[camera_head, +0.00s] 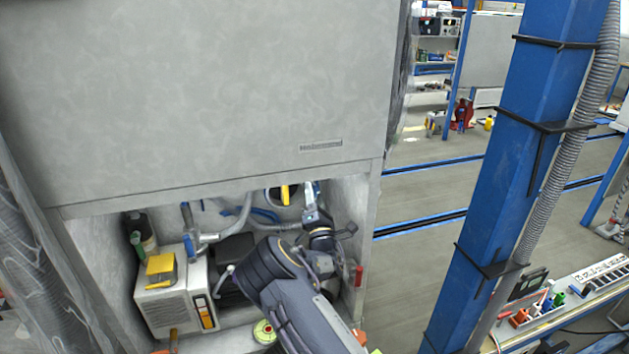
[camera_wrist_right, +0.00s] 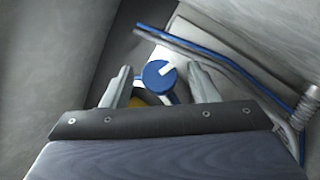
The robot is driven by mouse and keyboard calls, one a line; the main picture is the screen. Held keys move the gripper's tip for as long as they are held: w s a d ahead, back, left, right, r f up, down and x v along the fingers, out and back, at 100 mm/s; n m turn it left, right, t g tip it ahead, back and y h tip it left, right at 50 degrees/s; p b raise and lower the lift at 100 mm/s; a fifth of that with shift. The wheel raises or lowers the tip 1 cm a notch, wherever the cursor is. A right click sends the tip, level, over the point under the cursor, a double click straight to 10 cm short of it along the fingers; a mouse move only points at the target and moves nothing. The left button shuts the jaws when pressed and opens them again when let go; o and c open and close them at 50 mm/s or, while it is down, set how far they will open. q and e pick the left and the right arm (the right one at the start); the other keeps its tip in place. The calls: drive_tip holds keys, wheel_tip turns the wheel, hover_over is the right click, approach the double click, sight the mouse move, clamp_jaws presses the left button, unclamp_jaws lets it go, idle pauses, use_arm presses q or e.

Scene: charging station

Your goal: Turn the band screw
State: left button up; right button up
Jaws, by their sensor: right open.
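A round blue knob with a white mark on its face, which looks like the band screw (camera_wrist_right: 159,76), shows in the right wrist view between the two fingertips of my right gripper (camera_wrist_right: 161,72). The fingers are apart, one on each side of the knob; I cannot tell if either touches it. In the head view my right gripper (camera_head: 314,205) reaches into the open cabinet bay, and I cannot make out the knob clearly there. My left gripper is not in view.
The grey cabinet (camera_head: 200,100) overhangs the bay. A white box unit (camera_head: 172,300) with a yellow item (camera_head: 161,268) on top stands at the bay's left. Blue and grey hoses (camera_wrist_right: 225,75) run beside the knob. A blue column (camera_head: 520,150) stands to the right.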

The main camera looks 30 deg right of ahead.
sight(314, 187)
drive_tip(key=shift+p+x, duration=0.45)
drive_tip(key=shift+x, duration=1.2)
drive_tip(key=shift+c, duration=0.4)
drive_tip(key=c, duration=0.9)
drive_tip(key=shift+f+m+g+h+b, duration=0.25)
drive_tip(key=shift+m+g+h+b, duration=0.25)
drive_tip(key=shift+m+g+b, duration=0.9)
drive_tip(key=m+g+b, duration=0.1)
drive_tip(key=m, duration=0.1)
drive_tip(key=shift+d+f+m+g+b, duration=0.1)
drive_tip(key=shift+m+g+b, duration=0.2)
drive_tip(key=shift+m+b, duration=0.1)
drive_tip(key=m+g+y, duration=0.1)
drive_tip(key=m+g, duration=0.1)
drive_tip(key=shift+f+m, duration=0.1)
drive_tip(key=shift+m, duration=0.2)
drive_tip(key=shift+f+m+g+y, duration=0.2)
drive_tip(key=shift+m+g+y, duration=0.6)
drive_tip(key=shift+m+g, duration=0.2)
drive_tip(key=shift+f+m+g+y, duration=0.2)
drive_tip(key=shift+m+g+y, duration=0.3)
drive_tip(key=shift+m+y, duration=0.1)
